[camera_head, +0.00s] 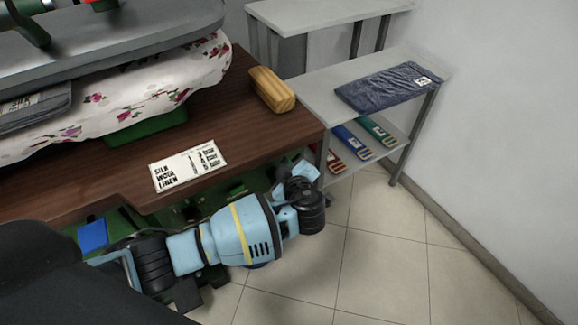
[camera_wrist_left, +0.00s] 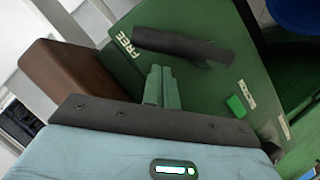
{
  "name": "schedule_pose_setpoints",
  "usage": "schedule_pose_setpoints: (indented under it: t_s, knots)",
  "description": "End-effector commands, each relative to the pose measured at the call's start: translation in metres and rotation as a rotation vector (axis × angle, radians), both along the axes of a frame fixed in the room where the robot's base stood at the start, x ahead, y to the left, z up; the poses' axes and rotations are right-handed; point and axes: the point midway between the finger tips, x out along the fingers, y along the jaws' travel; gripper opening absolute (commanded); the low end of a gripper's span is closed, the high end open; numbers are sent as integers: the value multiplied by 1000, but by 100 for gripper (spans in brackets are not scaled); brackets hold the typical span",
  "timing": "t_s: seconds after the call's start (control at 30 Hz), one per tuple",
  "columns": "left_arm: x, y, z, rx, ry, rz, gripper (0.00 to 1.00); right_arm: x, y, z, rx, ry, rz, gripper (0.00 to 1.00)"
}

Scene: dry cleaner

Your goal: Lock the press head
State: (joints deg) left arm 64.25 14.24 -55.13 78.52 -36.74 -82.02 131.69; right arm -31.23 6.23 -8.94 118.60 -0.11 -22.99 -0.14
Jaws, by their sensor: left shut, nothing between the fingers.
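The press head (camera_head: 120,38) is a grey slab at upper left in the head view, lying over a floral padded board (camera_head: 150,85). In the left wrist view a dark lever (camera_wrist_left: 185,45) sits on a green panel (camera_wrist_left: 200,75). Its left end is beside the word FREE; a second small label (camera_wrist_left: 247,95) sits lower right, too small to read surely. My left gripper (camera_wrist_left: 158,72) is shut and empty, its fingertips just below the lever in the picture; I cannot tell whether they touch. In the head view my left arm reaches beside the table front. My right gripper is not seen.
The brown tabletop (camera_head: 235,125) overhangs the green machine body. On it are a wooden block (camera_head: 271,90) and a printed card (camera_head: 188,165). A grey shelf (camera_head: 315,95) with folded jeans (camera_head: 388,87) stands at right. Tiled floor (camera_head: 385,255) in front is clear.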

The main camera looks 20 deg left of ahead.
Motion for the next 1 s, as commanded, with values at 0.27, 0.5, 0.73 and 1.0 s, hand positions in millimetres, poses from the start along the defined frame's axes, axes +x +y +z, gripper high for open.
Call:
schedule_pose_setpoints:
  t_s: [0.27, 0.5, 0.73, 1.0]
  knots:
    - [3, -5, -6, 1, -1, 0, 0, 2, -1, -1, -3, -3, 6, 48]
    - [3, -5, -6, 1, 0, 1, 0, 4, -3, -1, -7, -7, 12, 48]
    - [3, -3, -8, 8, 13, 1, 0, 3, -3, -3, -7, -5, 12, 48]
    - [4, 3, -8, 30, 40, 0, 0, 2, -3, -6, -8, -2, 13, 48]
